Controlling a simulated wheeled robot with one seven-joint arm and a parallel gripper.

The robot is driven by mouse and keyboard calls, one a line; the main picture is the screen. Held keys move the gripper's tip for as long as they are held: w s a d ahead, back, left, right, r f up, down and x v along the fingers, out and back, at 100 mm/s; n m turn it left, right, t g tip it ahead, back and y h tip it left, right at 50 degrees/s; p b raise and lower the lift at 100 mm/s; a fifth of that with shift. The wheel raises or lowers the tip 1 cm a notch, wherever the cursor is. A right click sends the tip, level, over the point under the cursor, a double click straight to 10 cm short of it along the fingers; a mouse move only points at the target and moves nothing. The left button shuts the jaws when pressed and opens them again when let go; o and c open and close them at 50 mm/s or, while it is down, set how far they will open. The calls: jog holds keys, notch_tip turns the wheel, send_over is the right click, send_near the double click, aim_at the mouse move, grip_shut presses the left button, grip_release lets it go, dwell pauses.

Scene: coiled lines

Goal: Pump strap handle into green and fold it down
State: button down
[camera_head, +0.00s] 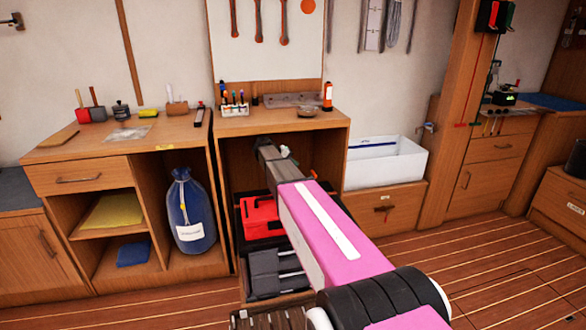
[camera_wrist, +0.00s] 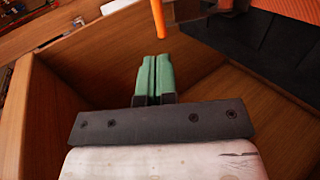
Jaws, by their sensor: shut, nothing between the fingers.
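My gripper (camera_wrist: 155,62) shows in the wrist view with its two green fingers pressed together and nothing between them. An orange rod (camera_wrist: 158,18) stands just beyond the fingertips, apart from them; I cannot tell if it is the strap handle. In the head view my arm reaches into the open bay of the middle wooden cabinet, and its far end is small and partly hidden there. No strap handle or green zone can be made out for sure in either view.
The cabinet (camera_head: 340,133) encloses the arm's end with wooden walls. In its bay are a red case (camera_head: 260,214) and dark grey items (camera_head: 268,270). A blue sack (camera_head: 191,215) stands left; a white bin (camera_head: 384,165) sits right. Plank floor (camera_head: 500,262) at right is clear.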

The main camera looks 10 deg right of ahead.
aim_at(313, 173)
jog(key=x, duration=0.8)
jog(key=shift+d+f, duration=0.25)
jog(key=shift+d, duration=0.1)
jog(key=shift+d, duration=0.1)
jog(key=shift+d+y, duration=0.6)
jog(key=shift+y, duration=0.1)
jog(key=d+f+y, duration=0.1)
jog(key=d+y, duration=0.2)
jog(key=d+f+y, duration=0.2)
jog(key=y, duration=0.1)
jog(key=d+f+y, duration=0.2)
jog(key=d+y, duration=0.1)
jog(key=shift+d+f, duration=0.25)
jog(key=shift+d, duration=0.1)
jog(key=shift+d+f+y, duration=0.2)
jog(key=shift+f+y, duration=0.25)
jog(key=shift+y, duration=0.05)
jog(key=shift+d+f+y, duration=0.2)
jog(key=shift+f+y, duration=0.2)
jog(key=shift+y, duration=0.1)
jog(key=shift+d+f, duration=0.2)
jog(key=shift+f, duration=0.45)
